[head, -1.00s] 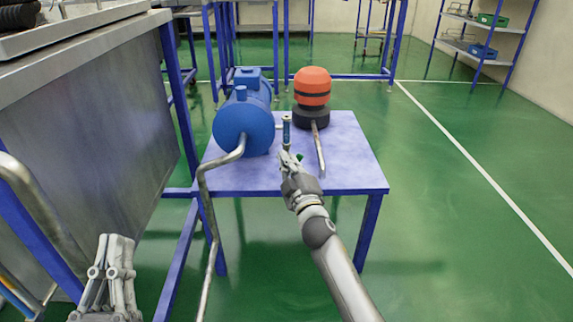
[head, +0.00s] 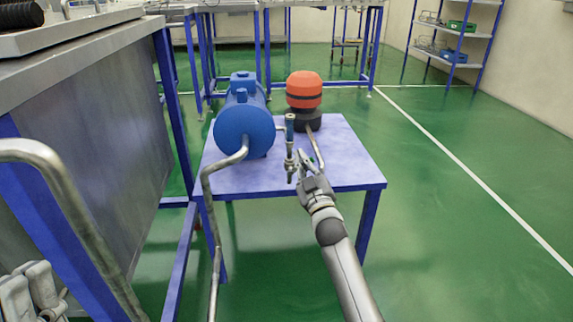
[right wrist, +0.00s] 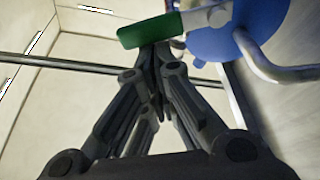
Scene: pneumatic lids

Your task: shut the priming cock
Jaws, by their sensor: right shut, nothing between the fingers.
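The priming cock (head: 290,160) is a slim upright metal fitting with a blue upper part, at the front of the small table beside the blue tank. Its green lever (right wrist: 150,31) shows large in the right wrist view, running sideways from a metal stub. My right gripper (head: 304,160) is shut and empty, just right of the cock. In the wrist view its fingertips (right wrist: 156,50) meet the lower edge of the lever; whether they touch it is unclear. My left gripper (head: 36,288) is at the lower left, away from the cock, partly cut off by the frame.
The table (head: 240,178) carries a blue tank (head: 244,132) and an orange and black unit (head: 304,92). Bent metal pipes run from both. A steel bench (head: 100,150) stands close on the left. The green floor to the right is open.

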